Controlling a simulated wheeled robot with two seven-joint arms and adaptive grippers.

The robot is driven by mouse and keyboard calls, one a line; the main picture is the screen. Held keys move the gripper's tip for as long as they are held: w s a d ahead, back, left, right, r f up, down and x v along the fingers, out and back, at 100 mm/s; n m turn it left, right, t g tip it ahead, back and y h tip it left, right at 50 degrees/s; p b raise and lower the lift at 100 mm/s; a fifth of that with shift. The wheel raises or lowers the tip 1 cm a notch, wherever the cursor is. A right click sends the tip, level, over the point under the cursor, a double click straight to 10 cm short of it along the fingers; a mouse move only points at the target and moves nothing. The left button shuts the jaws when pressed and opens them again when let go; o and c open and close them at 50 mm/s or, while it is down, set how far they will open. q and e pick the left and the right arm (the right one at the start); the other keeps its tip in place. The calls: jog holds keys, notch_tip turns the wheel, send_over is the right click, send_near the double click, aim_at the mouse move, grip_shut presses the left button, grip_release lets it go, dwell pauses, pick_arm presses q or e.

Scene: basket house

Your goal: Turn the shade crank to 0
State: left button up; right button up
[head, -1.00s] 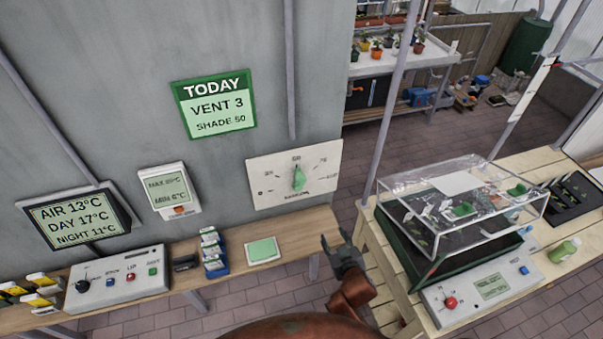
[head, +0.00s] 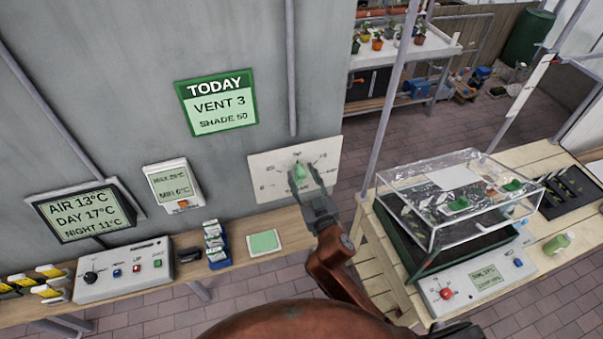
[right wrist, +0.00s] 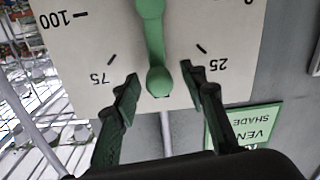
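The shade crank is a green handle (head: 299,173) on a white dial plate (head: 268,165) fixed to the grey wall. In the right wrist view the green handle (right wrist: 155,45) runs down from the top, and its rounded end lies between my right gripper's fingers. The dial plate (right wrist: 85,65) there shows marks 100, 75 and 25, with part of a 0 at the top right. My right gripper (head: 308,188) is at the dial; in the right wrist view the gripper (right wrist: 160,92) is open, with gaps on both sides of the handle. My left gripper is not in view.
A green sign (head: 217,102) reads TODAY, VENT 3, SHADE 50. Below the dial runs a wooden shelf (head: 283,228) with a grey control box (head: 122,272) and a green pad (head: 264,242). A clear-covered tray (head: 440,190) stands on the bench at right.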

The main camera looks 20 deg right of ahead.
jog(key=shift+w, duration=0.25)
jog(key=shift+c, duration=0.2)
grip_shut()
dwell(0.4)
